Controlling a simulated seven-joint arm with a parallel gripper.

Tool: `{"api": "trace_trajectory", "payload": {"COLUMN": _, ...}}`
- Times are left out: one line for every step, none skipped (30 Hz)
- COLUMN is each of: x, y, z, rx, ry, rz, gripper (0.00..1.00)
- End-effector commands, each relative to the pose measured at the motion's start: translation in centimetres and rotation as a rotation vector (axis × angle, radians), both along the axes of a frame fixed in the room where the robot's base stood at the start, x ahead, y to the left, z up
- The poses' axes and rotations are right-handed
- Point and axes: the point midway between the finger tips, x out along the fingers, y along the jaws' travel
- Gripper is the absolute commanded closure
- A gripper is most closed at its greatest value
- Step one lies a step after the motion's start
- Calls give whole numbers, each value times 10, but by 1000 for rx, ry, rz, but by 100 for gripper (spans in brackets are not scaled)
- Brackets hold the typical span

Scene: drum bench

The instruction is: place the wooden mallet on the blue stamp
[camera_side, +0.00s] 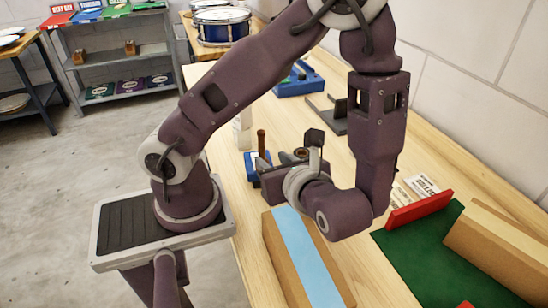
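My gripper (266,168) is low over the bench, pointing left, and my wrist hides much of what is around it. A brown upright stick (261,141), possibly the wooden mallet's handle, rises at the fingertips. I cannot tell if the fingers hold it or are just beside it. A small blue block (250,159), possibly the blue stamp, shows just left of the stick, partly covered by the gripper. A round brown piece (301,152) shows behind the wrist; I cannot tell what it belongs to. The finger gap is hidden.
A cardboard box with a blue strip (299,252) lies in front of my wrist. A green mat (412,260) with a red block (419,210) is at the right. A blue tray (300,82), a dark stand (327,112) and a drum (222,27) are farther back.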

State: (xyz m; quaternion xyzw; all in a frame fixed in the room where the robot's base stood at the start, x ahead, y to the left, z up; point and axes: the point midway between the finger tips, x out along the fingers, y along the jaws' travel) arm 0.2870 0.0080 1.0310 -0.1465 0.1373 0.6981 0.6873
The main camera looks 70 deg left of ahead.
Motion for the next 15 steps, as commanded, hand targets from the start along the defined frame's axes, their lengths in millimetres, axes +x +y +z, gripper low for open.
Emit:
{"api": "trace_trajectory", "payload": {"x": -2, "y": 0, "z": 5, "rx": -27, "ry": -31, "rz": 39, "gripper": 65}}
{"api": "trace_trajectory", "payload": {"x": -6, "y": 1, "z": 10, "rx": -55, "ry": -59, "rz": 78, "gripper": 65}}
{"api": "trace_trajectory", "payload": {"x": -12, "y": 2, "z": 16, "rx": -108, "ry": -110, "rz": 151, "gripper": 65}}
{"api": "trace_trajectory", "payload": {"x": -17, "y": 3, "z": 22, "rx": -155, "ry": -159, "rz": 216, "gripper": 65}}
{"api": "trace_trajectory", "payload": {"x": -23, "y": 3, "z": 27, "rx": -210, "ry": -214, "rz": 288, "gripper": 65}}
{"api": "trace_trajectory", "payload": {"x": -31, "y": 1, "z": 34, "rx": -292, "ry": -293, "rz": 391, "gripper": 65}}
{"api": "trace_trajectory", "payload": {"x": -36, "y": -2, "z": 38, "rx": -356, "ry": -357, "rz": 465, "gripper": 65}}
{"api": "trace_trajectory", "payload": {"x": -40, "y": -5, "z": 43, "rx": -423, "ry": -423, "rz": 541, "gripper": 65}}
{"api": "trace_trajectory", "payload": {"x": -44, "y": -11, "z": 49, "rx": -517, "ry": -518, "rz": 639, "gripper": 65}}
{"api": "trace_trajectory", "payload": {"x": -46, "y": -16, "z": 54, "rx": -591, "ry": -593, "rz": 710, "gripper": 65}}
{"api": "trace_trajectory", "payload": {"x": -46, "y": -21, "z": 59, "rx": -666, "ry": -669, "rz": 778, "gripper": 65}}
{"api": "trace_trajectory", "payload": {"x": -46, "y": -28, "z": 68, "rx": -766, "ry": -772, "rz": 863, "gripper": 65}}
{"api": "trace_trajectory", "payload": {"x": -44, "y": -33, "z": 74, "rx": -840, "ry": -848, "rz": 917, "gripper": 65}}
{"api": "trace_trajectory", "payload": {"x": -42, "y": -37, "z": 81, "rx": -908, "ry": -919, "rz": 968, "gripper": 65}}
{"api": "trace_trajectory", "payload": {"x": -39, "y": -42, "z": 91, "rx": -994, "ry": -1007, "rz": 1020, "gripper": 65}}
